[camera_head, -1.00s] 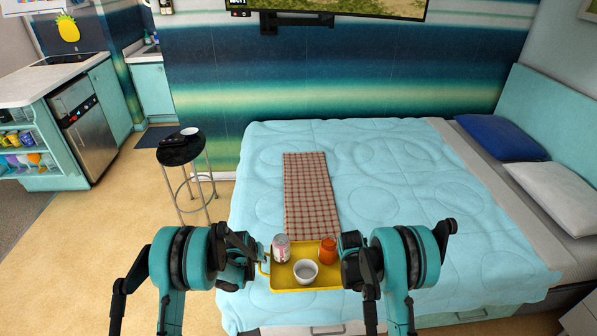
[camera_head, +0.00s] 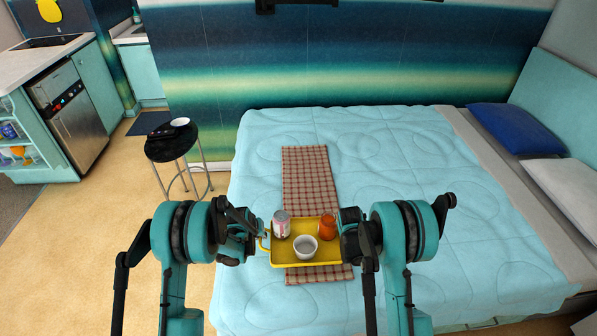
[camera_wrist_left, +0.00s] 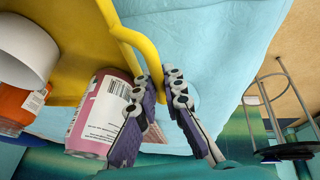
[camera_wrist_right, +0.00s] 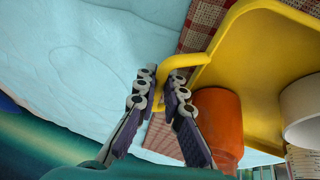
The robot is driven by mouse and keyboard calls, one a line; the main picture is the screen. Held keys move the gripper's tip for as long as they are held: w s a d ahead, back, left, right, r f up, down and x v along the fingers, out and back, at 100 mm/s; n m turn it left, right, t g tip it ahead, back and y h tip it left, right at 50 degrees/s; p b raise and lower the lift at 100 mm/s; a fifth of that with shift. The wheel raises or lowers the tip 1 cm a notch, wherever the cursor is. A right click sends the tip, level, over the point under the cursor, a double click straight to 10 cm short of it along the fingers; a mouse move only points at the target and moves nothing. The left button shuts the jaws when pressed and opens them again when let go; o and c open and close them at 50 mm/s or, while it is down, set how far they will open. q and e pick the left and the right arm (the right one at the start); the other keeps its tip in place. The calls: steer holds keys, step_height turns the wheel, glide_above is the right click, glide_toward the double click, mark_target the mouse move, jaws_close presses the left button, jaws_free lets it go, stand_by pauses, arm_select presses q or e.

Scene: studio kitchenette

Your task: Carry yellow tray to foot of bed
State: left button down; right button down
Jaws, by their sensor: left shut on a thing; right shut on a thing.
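The yellow tray (camera_head: 283,257) is held between my two grippers, over the red checked cloth (camera_head: 308,180) on the bed (camera_head: 400,150). On it stand a pink and white can (camera_head: 281,225), a white bowl (camera_head: 305,247) and an orange jar (camera_head: 328,227), all upright. My left gripper (camera_wrist_left: 162,82) is shut on the tray's left handle (camera_wrist_left: 140,42). My right gripper (camera_wrist_right: 163,88) is shut on the other handle (camera_wrist_right: 180,62). I cannot tell whether the tray touches the cloth.
A black stool (camera_head: 172,141) with a small white item on it stands left of the bed. Blue (camera_head: 515,128) and white (camera_head: 565,187) pillows lie at the bed's right end. A kitchen counter (camera_head: 45,55) is at the far left. The bed around the cloth is clear.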

arm_select(q)
steer(key=shift+r, duration=0.1)
arm_select(e)
steer(key=shift+r, duration=0.1)
